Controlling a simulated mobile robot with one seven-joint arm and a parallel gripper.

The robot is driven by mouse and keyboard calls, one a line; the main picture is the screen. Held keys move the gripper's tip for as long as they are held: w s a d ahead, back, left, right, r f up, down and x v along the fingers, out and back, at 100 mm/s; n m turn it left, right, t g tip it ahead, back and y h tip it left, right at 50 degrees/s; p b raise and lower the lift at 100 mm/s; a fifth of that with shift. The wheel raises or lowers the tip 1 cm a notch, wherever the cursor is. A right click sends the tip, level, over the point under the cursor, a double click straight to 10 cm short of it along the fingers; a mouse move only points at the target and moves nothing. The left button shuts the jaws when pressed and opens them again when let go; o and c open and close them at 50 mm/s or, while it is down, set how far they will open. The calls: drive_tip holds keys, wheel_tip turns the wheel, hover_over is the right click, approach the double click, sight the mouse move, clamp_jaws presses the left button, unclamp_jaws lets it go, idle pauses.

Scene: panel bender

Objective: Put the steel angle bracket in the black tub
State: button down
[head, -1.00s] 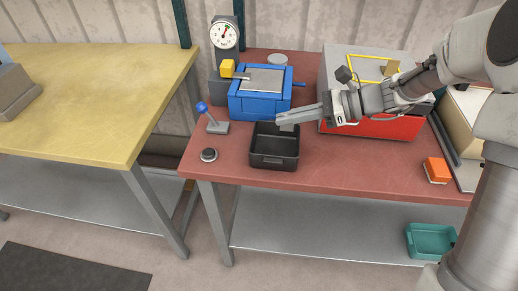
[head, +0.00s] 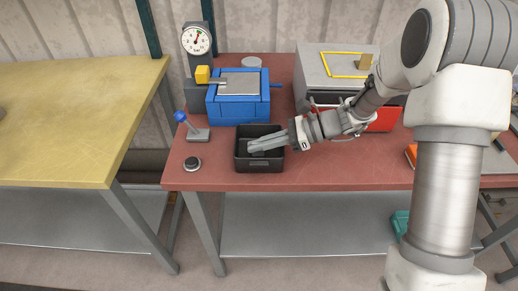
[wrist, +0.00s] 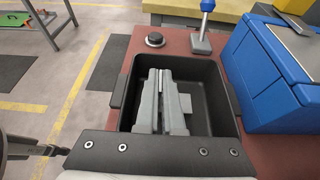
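The black tub (head: 258,165) stands on the red bench, in front of the blue fixture. It also shows in the wrist view (wrist: 203,73). My gripper (head: 255,146) reaches in from the right, with its fingertips over and apparently within the tub's opening. In the wrist view my gripper (wrist: 160,76) has its fingers nearly together on a thin bright strip. A grey piece, which looks like a flange of the steel angle bracket (wrist: 186,103), sticks out beside the right finger. The fingers hide most of the bracket. Whether it touches the tub floor I cannot tell.
The blue fixture (head: 238,110) is close behind the tub. A blue-knobbed lever (head: 196,133) and a round black knob (head: 192,164) stand to the left. A dial gauge (head: 196,40) is behind. A red-fronted grey box (head: 384,120) sits to the right, below my arm.

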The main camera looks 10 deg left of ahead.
drive_tip(key=shift+f, duration=0.7)
drive_tip(key=shift+f, duration=0.15)
drive_tip(key=c, duration=1.1)
unclamp_jaws()
drive_tip(key=shift+o, duration=0.2)
drive_tip(key=shift+w+d+r, duration=0.1)
drive_tip(key=shift+d+r, duration=0.15)
drive_tip(key=p+v, duration=0.1)
drive_tip(key=v, duration=1)
drive_tip(key=shift+d, duration=0.3)
